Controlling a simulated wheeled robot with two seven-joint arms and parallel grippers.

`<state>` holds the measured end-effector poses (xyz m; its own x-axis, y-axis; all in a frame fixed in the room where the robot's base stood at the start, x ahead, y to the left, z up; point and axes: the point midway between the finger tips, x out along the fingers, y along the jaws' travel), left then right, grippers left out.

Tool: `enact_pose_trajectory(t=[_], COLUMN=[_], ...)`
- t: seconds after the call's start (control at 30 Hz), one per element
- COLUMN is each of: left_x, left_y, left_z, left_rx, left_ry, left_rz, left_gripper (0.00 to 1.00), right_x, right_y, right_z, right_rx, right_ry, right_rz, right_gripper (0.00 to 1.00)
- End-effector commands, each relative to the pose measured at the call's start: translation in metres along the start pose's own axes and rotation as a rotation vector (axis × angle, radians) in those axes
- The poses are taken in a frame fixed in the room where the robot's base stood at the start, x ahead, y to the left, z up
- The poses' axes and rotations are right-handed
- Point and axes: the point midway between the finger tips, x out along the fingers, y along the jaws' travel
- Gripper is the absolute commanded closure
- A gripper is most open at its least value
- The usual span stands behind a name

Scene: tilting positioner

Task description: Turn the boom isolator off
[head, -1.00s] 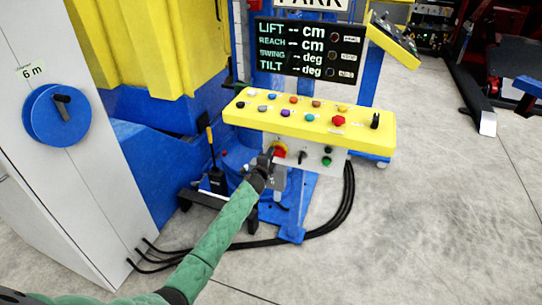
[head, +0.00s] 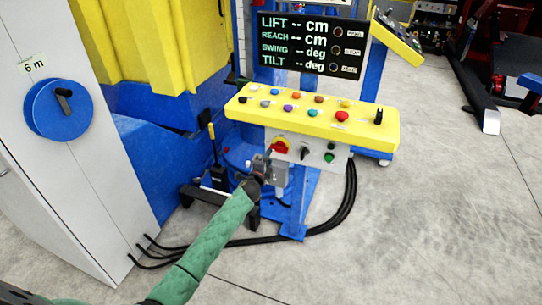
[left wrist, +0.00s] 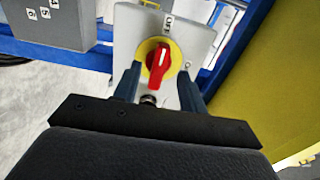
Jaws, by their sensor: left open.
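My right gripper is not in view.
The yellow console (head: 312,116) carries several coloured buttons. Black cables (head: 345,205) loop to the floor. A grey cabinet with a blue reel (head: 58,109) stands at left.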

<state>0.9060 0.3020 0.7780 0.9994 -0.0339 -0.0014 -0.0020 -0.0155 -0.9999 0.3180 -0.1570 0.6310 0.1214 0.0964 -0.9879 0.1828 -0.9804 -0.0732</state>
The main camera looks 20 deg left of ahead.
Motion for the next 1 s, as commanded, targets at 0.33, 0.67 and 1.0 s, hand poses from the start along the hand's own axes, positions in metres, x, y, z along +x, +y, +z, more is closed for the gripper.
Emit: enact_pose_trajectory(t=[0.33,0.67,1.0], left_x=[-0.022,-0.022,-0.024], left_y=[0.000,0.000,0.015], left_z=[0.000,0.001,0.022], left_rx=[0.000,0.000,-0.134], left_ry=[-0.001,-0.001,-0.118], left_rz=[0.000,0.000,0.070], left_gripper=[0.58,0.58,0.58], right_x=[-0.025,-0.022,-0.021], right_y=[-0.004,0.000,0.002], right_z=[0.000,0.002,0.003], right_rx=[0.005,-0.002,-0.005], right_ry=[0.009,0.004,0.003], right_rz=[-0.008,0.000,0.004], right_gripper=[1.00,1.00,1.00])
